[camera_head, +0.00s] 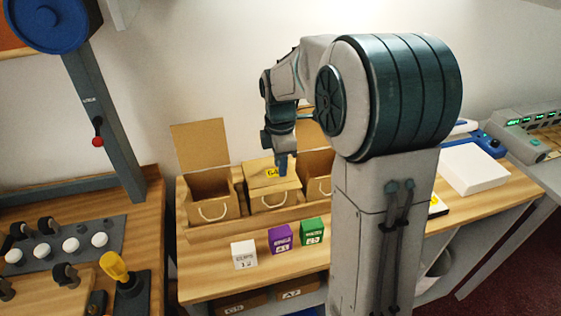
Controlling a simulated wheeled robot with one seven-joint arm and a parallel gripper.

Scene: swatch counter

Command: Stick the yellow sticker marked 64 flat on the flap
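A yellow sticker (271,172) with dark marks, partly hidden, shows at the top of the middle cardboard box (264,200). The marks look like 64 but are small. This box's flap (261,183) is folded down over its top. My gripper (282,174) points down right at the sticker's right edge, over the flap. I cannot tell whether the fingers hold the sticker or whether it lies fully flat. The fingers are too small and seen edge-on to tell if they are open.
An open box (212,209) stands left in the wooden tray; another (318,190) stands right, partly behind my arm. White (244,254), purple (281,239) and green (312,232) small boxes stand in front. A yellow-and-black item (437,206) and a white slab (474,168) lie right.

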